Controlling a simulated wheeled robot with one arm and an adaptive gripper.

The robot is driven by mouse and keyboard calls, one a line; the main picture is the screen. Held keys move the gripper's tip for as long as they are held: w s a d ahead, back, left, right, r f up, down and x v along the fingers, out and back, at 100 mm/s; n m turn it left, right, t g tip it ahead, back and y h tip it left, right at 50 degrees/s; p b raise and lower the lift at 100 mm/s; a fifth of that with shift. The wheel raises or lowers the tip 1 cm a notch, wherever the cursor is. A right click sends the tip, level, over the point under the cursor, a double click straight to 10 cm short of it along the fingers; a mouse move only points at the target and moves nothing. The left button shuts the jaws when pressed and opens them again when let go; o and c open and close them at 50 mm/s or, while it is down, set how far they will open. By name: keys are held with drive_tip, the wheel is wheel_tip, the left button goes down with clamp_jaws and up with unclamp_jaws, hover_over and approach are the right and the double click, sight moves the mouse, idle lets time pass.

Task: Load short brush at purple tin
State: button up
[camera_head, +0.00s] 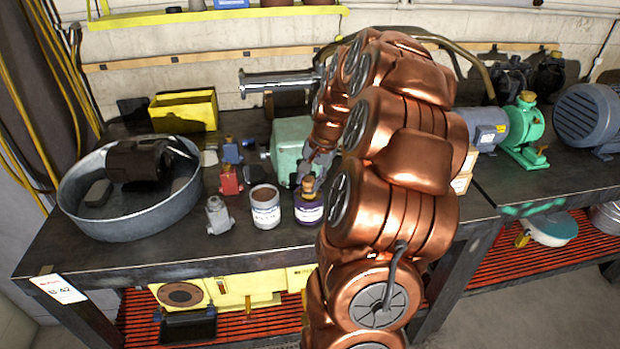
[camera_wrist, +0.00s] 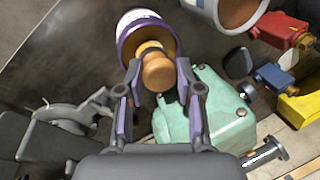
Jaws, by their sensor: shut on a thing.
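The purple tin (camera_head: 308,212) stands on the dark bench, just left of my arm. In the wrist view the purple tin (camera_wrist: 122,45) shows a white label and a brown inside. A short brush with a round wooden handle (camera_head: 308,186) stands at its mouth; the handle (camera_wrist: 157,70) also shows in the wrist view. My gripper (camera_wrist: 160,80) is shut on the brush handle, one finger on each side. In the head view my gripper (camera_head: 312,176) is partly hidden by my arm. The brush's lower end is hidden, so its depth in the tin cannot be told.
A white tin (camera_head: 265,207) stands close left of the purple tin. A green motor housing (camera_head: 290,145) is close behind. The bench's front strip is clear.

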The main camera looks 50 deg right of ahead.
sight(310, 179)
drive_tip(key=shift+r+p, duration=0.3)
drive_tip(key=shift+r, duration=3.15)
